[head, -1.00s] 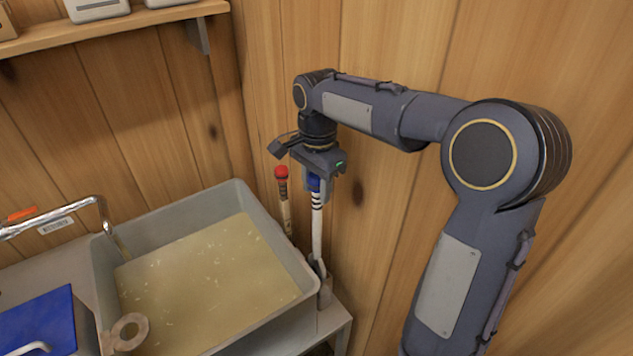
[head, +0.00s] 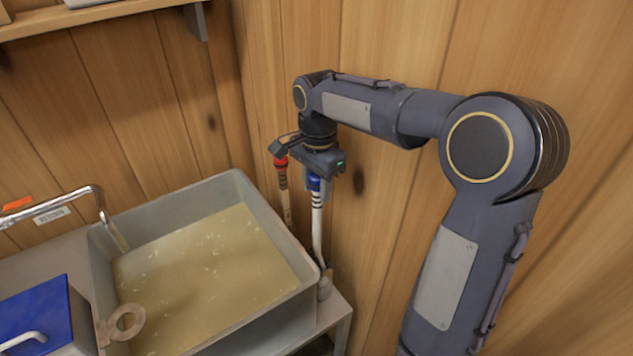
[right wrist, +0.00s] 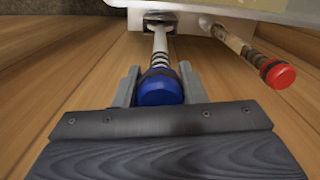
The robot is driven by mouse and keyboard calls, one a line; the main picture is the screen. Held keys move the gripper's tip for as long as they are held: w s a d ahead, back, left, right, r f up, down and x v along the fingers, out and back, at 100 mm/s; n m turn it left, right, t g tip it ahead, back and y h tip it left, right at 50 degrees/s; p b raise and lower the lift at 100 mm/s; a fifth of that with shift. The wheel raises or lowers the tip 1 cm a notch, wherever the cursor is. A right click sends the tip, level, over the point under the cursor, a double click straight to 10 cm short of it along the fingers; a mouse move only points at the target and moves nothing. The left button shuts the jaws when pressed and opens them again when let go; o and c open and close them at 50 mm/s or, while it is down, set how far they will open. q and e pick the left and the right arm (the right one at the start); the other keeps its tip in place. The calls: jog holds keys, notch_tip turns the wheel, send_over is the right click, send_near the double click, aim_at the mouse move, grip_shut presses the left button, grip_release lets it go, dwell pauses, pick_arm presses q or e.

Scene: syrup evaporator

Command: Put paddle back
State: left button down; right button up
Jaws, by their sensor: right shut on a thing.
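A white paddle handle (head: 317,225) with a blue cap and dark bands stands upright in the corner beside the basin. The right wrist view shows the blue cap (right wrist: 160,87) between the two fingers, with the shaft running away to a holder (right wrist: 160,20). The shaft's lower end is at that holder; how deep it sits I cannot tell. A second, wooden handle with a red cap (head: 280,161) stands just left of it. My left gripper is not in view.
A grey basin (head: 165,218) of cloudy yellowish liquid stands left of the handles, with a metal pipe (head: 60,207) over its left side. A blue lid (head: 38,314) is at lower left. Wooden walls meet close behind my right gripper.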

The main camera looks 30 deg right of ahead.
aim_at(317, 198)
jog(key=shift+f+b, duration=1.15)
jog(key=shift+f, duration=0.95)
jog(key=o, duration=1.8)
jog(key=shift+o, duration=0.2)
jog(key=shift+r, duration=0.1)
notch_tip(317, 198, up, 8)
jog(key=p, duration=0.7)
jog(key=shift+d+p, duration=0.1)
jog(key=shift+p, duration=0.2)
